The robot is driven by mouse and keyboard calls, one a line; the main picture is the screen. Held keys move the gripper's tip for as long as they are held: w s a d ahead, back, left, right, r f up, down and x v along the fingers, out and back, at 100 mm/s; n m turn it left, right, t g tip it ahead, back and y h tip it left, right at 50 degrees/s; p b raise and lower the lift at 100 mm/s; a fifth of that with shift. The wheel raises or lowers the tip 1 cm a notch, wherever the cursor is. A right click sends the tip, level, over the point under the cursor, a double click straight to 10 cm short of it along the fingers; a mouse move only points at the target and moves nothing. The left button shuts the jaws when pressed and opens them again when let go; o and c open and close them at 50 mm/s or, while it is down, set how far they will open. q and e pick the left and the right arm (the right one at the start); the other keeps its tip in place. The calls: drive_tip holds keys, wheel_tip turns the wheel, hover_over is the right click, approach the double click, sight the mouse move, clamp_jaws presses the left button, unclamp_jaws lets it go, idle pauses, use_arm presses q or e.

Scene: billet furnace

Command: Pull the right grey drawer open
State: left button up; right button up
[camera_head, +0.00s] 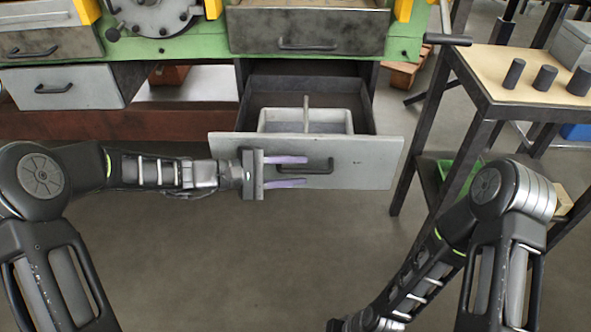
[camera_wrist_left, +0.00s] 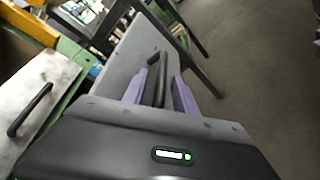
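The right grey drawer (camera_head: 225,147) is pulled well out from under the green bench in the head view. Its front is light grey with a dark bar handle (camera_head: 325,166). The handle also shows in the left wrist view (camera_wrist_left: 158,62). My left gripper (camera_head: 296,171) is at the drawer front, its two purple fingers (camera_wrist_left: 160,90) on either side of the handle, with gaps visible between fingers and bar. My right arm bends down to the bottom edge of the head view, and its fingers are out of the picture.
A white tray (camera_head: 343,113) with a divider sits inside the drawer. A closed left grey drawer (camera_head: 90,87) is at the left. A table (camera_head: 490,75) with dark cylinders stands to the right, close to the drawer's right end. The floor (camera_head: 250,260) in front is clear.

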use_arm(q)
drive_tip(key=p+v, duration=0.1)
drive_tip(key=v, duration=0.6)
drive_tip(key=shift+s+a, duration=0.1)
drive_tip(key=shift+a, duration=0.2)
